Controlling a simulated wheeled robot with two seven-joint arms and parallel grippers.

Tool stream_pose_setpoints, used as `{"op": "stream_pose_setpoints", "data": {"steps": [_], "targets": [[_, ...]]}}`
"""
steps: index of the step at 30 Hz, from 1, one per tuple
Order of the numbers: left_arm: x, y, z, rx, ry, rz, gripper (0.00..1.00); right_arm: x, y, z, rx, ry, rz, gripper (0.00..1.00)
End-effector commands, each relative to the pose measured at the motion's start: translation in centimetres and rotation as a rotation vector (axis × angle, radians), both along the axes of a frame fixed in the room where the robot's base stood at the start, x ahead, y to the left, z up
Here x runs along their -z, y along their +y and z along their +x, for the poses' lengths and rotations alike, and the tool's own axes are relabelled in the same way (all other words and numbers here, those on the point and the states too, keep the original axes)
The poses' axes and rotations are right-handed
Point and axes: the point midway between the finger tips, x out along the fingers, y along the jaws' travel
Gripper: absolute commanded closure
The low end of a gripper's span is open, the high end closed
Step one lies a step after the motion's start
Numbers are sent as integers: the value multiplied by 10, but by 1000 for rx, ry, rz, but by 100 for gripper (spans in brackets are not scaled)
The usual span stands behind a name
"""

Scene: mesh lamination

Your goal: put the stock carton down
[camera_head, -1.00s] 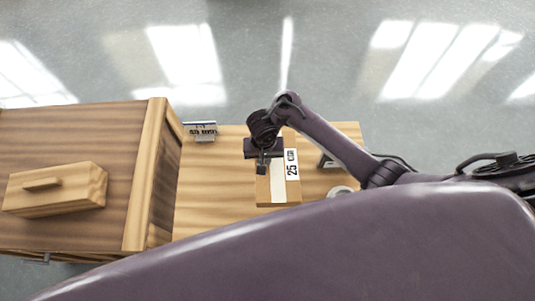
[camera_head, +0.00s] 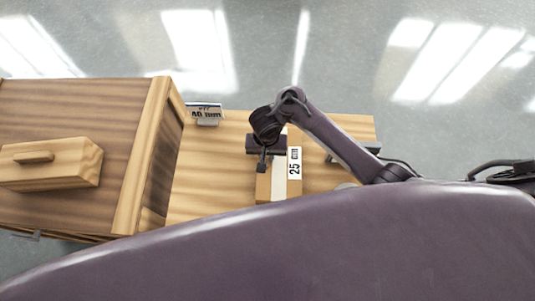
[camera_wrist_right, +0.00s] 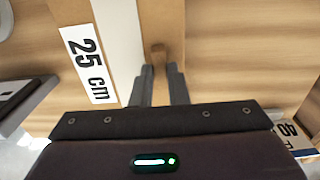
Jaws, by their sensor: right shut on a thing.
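The stock carton (camera_head: 264,186) is a brown box with a white band and a "25 cm" label, over the light wooden table (camera_head: 215,170). It also shows in the right wrist view (camera_wrist_right: 160,22), with its label at the left. I cannot tell whether the carton's underside touches the table. The carton's near end is hidden behind my own body in the head view. My left gripper is not in view.
A wooden cabinet (camera_head: 70,105) with a handled wooden block (camera_head: 50,165) on top stands at the left. A "40" sign (camera_head: 207,113) stands at the table's far left edge. Bare table lies left of the carton.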

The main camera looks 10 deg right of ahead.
Motion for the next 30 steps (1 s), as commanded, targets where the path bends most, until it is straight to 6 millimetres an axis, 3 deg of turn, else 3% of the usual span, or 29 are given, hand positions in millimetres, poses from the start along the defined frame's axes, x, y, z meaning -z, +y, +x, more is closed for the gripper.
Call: {"op": "stream_pose_setpoints", "data": {"steps": [1,2,6,17,30], "targets": [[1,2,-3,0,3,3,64,2,0,0,1,0,0,100],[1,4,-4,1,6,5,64,2,0,0,1,1,-1,83],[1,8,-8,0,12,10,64,2,0,0,1,0,-1,65],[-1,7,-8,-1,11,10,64,-3,0,1,-1,0,1,64],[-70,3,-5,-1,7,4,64,-86,1,0,0,0,2,64]]}}
